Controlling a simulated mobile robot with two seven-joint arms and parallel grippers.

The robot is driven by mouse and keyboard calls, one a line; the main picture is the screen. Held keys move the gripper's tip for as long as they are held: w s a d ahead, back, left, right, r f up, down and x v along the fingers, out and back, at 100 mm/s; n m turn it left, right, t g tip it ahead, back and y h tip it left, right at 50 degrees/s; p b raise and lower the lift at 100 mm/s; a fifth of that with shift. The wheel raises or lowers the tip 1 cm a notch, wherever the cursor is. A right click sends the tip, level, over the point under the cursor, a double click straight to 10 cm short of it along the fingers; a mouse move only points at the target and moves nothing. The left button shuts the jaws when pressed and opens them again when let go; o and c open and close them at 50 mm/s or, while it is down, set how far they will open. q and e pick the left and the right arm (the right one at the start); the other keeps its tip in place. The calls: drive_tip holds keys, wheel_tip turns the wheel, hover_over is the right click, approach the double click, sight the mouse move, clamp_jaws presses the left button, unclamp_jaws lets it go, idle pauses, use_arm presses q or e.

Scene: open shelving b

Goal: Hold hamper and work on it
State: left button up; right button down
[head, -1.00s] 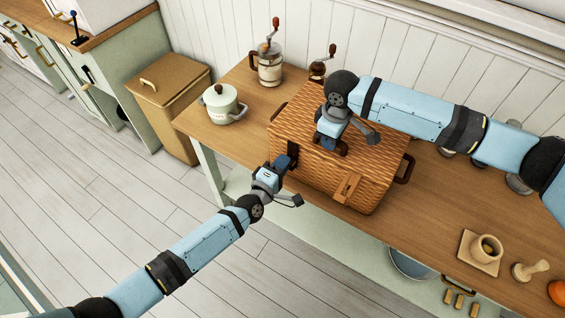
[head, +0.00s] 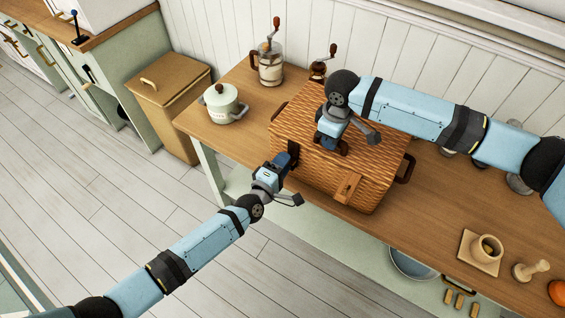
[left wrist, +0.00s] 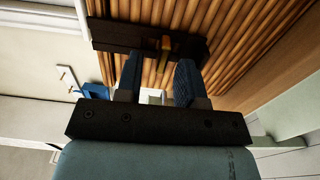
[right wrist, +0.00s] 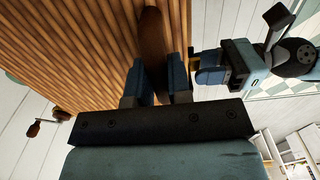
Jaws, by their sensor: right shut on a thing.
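The hamper (head: 335,180) is a closed brown wicker box on the wooden counter, with dark handles and a leather strap on its front. My right gripper (head: 330,148) is on its lid. In the right wrist view, my right gripper (right wrist: 156,80) is shut on the hamper's brown handle (right wrist: 152,35). My left gripper (head: 286,160) is at the hamper's left front side. In the left wrist view, the fingers of my left gripper (left wrist: 158,80) are apart, facing a dark plate (left wrist: 115,36) with a small brass piece (left wrist: 166,50) on the wicker. Contact there is unclear.
A lidded pot (head: 222,104), a glass jar with a crank (head: 270,68) and a grinder (head: 318,70) stand behind and left of the hamper. A mortar (head: 482,250), a pestle (head: 530,270) and an orange fruit (head: 558,291) are at right. A bin (head: 170,95) stands on the floor.

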use_arm(q)
drive_tip(key=v, duration=1.2)
use_arm(e)
drive_tip(key=c, duration=1)
unclamp_jaws()
